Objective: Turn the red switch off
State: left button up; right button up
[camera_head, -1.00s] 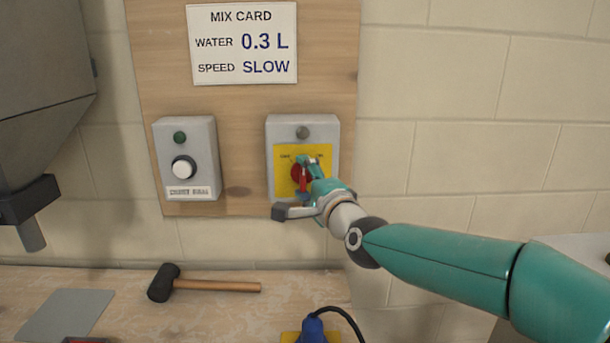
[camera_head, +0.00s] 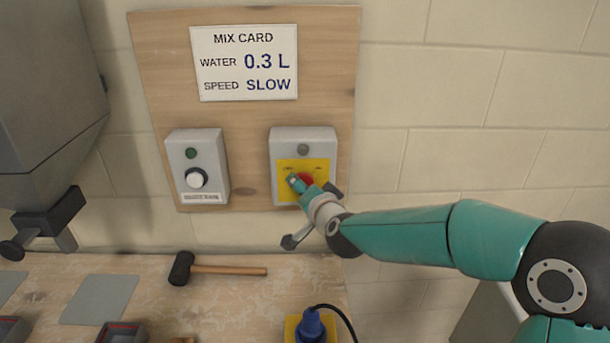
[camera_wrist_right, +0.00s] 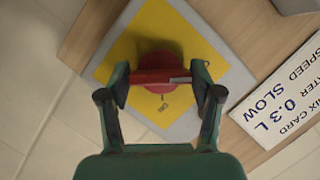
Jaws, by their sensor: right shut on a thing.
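The red switch (camera_head: 306,178) is a round red knob on a yellow plate (camera_head: 318,165), on a grey box (camera_head: 303,137) fixed to the wooden board. My right gripper (camera_head: 310,186) is at the knob in the head view and hides part of it. In the right wrist view, the knob's red bar (camera_wrist_right: 155,76) lies between the two fingertips of my right gripper (camera_wrist_right: 160,79), which is shut on it. A pale mark shows near the bar's right end. An "ON" label is legible below the knob there. My left gripper is out of view.
A grey box with a white button (camera_head: 196,178) and a green lamp is on the left of the board. A mix card (camera_head: 245,62) hangs above. A hammer (camera_head: 230,270), a grey plate (camera_head: 98,299) and a blue plug (camera_head: 311,325) are on the bench below. A grey hopper (camera_head: 45,90) is at the left.

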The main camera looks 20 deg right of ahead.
jog(key=shift+a+f+p, duration=0.1)
jog(key=shift+f+p, duration=0.2)
jog(key=shift+f, duration=0.05)
jog(key=o, duration=1.1)
jog(key=shift+o, duration=0.2)
jog(key=shift+r, duration=0.1)
jog(key=shift+r, duration=0.1)
jog(key=shift+s, duration=0.1)
jog(key=v, duration=1.1)
jog(key=shift+s, duration=0.35)
jog(key=shift+r, duration=0.15)
